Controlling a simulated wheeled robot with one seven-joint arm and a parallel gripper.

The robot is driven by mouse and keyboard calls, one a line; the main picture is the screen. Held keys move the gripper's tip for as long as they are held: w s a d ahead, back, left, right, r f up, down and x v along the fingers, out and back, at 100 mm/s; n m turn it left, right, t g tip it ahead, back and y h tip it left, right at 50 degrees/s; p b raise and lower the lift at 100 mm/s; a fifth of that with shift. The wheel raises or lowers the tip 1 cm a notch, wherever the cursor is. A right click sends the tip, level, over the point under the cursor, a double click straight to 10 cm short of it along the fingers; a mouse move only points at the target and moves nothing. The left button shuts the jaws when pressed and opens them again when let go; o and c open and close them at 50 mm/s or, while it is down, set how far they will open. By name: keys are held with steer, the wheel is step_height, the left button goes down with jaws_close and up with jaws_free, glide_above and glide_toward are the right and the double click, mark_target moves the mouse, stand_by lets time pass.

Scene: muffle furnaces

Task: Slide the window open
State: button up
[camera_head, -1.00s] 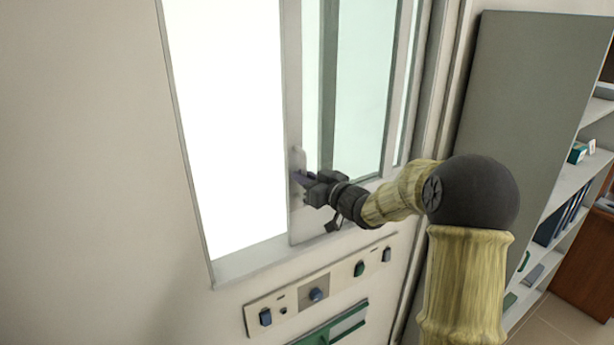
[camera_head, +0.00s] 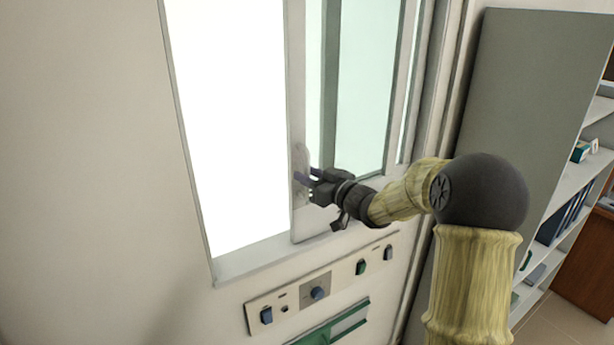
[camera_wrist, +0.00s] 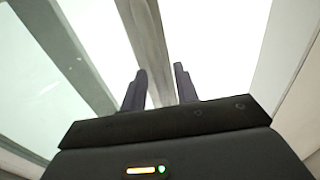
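The window (camera_head: 298,110) is in the wall in the head view. Its left part is a bright white opening (camera_head: 230,120), and the sliding sash with greenish glass (camera_head: 362,90) stands to the right. A pale handle plate (camera_head: 300,160) is on the sash's left edge. My gripper (camera_head: 306,177) is at this plate, its dark fingers pointing left toward it. The pale sash frame (camera_wrist: 145,40) runs beyond the fingertips. I cannot tell whether they touch the plate.
A window sill (camera_head: 255,258) runs below the opening. Under it is a panel with switches and a knob (camera_head: 317,293), and a green fixture (camera_head: 335,325). A grey cabinet side (camera_head: 525,100) and shelves with binders (camera_head: 565,215) stand at the right. Bare wall lies at the left.

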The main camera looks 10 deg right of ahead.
steer(key=b+v, duration=0.5)
steer(key=v, duration=1.1)
steer(key=shift+s+d, duration=0.2)
steer(key=shift+s, duration=0.05)
step_height(320, 180, down, 13)
steer(key=s+m+g+h, duration=0.25)
steer(key=m+h, duration=0.35)
steer(key=h, duration=0.4)
steer(key=s+a+f+g, duration=0.3)
steer(key=s+f+g, duration=0.2)
steer(key=s, duration=0.3)
steer(key=s+a+f+g, duration=0.3)
steer(key=s+f+g, duration=0.2)
steer(key=s, duration=0.4)
steer(key=shift+a+f+m, duration=0.25)
steer(key=shift+m, duration=0.15)
